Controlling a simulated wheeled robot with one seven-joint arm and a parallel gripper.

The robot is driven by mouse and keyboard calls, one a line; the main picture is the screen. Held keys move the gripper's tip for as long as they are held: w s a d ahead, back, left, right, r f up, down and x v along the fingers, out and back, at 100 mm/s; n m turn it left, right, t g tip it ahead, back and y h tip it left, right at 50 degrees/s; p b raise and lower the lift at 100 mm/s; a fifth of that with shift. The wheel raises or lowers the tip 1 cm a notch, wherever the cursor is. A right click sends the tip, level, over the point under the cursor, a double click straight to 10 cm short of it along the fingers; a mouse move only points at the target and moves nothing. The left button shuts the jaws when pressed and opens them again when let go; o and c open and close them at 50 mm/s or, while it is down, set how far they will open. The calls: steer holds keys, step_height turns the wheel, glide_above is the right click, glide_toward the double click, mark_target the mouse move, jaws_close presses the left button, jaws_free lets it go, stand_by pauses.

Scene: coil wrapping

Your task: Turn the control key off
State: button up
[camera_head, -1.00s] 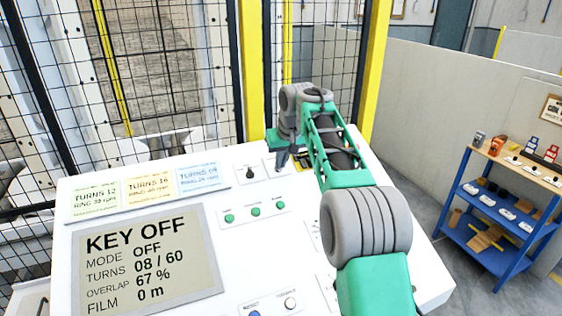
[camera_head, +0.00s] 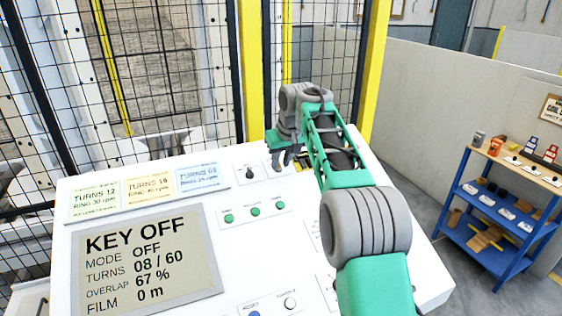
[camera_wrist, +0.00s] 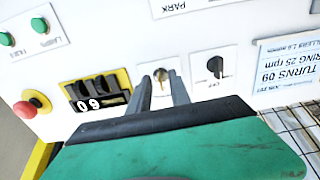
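The white control console (camera_head: 285,235) has a screen (camera_head: 145,258) that reads "KEY OFF", mode off, turns 08 / 60. The control key (camera_wrist: 159,75) is a small metal key in a white plate in the wrist view. My gripper (camera_wrist: 160,84) is open, with its two grey fingers apart and the key showing between their tips. I cannot tell whether either finger touches it. In the head view my gripper (camera_head: 288,158) is over the console's far right part and hides the key there.
A black selector knob (camera_wrist: 215,66) is beside the key plate. On the other side are a counter reading 60 (camera_wrist: 97,91) and a red emergency button (camera_wrist: 29,109). Green buttons (camera_head: 255,211) line the console. A mesh fence (camera_head: 190,80) stands behind.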

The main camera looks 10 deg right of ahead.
steer(key=v, duration=0.7)
steer(key=shift+s+r, duration=0.2)
steer(key=shift+r, duration=0.15)
steer(key=s+a+f+m+b, duration=0.1)
steer(key=s+a+f+b, duration=0.15)
steer(key=s, duration=1.15)
steer(key=shift+m+h, duration=0.5)
steer(key=shift+m, duration=0.2)
steer(key=s+f, duration=0.5)
steer(key=s, duration=0.1)
steer(key=s+d+f+b, duration=0.1)
steer(key=s+f, duration=0.5)
steer(key=s, duration=0.1)
steer(key=s+d+f, duration=0.1)
steer(key=s+f, duration=0.5)
steer(key=shift+s+f+b, duration=0.1)
steer(key=shift+s+b, duration=0.25)
steer(key=shift+b, duration=0.05)
